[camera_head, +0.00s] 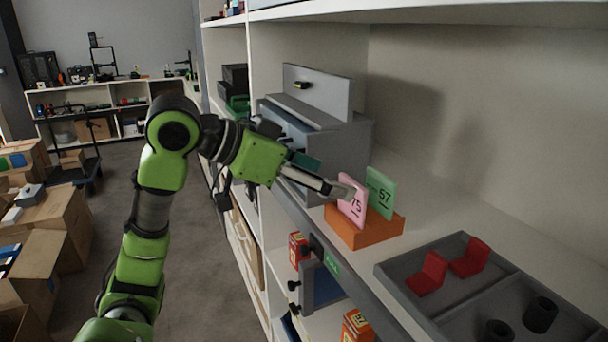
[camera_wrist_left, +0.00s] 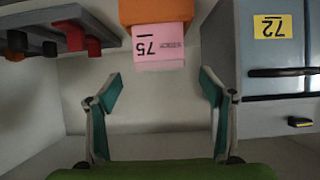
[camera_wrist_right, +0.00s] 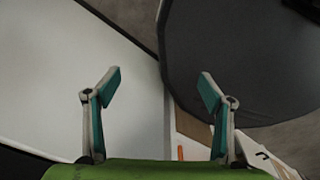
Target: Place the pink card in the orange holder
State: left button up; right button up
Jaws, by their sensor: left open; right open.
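The pink card (camera_head: 351,208), marked 75, stands slightly tilted at the orange holder (camera_head: 366,236) on the shelf. Its lower edge meets the holder's top. A green card (camera_head: 381,193), marked 57, stands behind it in the same holder. My left gripper (camera_head: 343,187) is beside the pink card's upper edge. In the left wrist view the left gripper (camera_wrist_left: 160,84) is open and empty, with the pink card (camera_wrist_left: 158,47) and holder (camera_wrist_left: 155,10) beyond its fingertips. My right gripper (camera_wrist_right: 160,80) is open and empty, and shows only in the right wrist view.
A grey divided tray (camera_head: 470,292) with red and black pieces lies right of the holder. A grey cabinet (camera_head: 345,150) stands left of it; its yellow 72 label (camera_wrist_left: 272,26) shows in the left wrist view. A dark rounded surface (camera_wrist_right: 240,60) is near the right gripper.

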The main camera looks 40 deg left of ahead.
pick_arm(q)
jog(key=shift+b+v, duration=0.45)
jog(key=shift+v, duration=2.2)
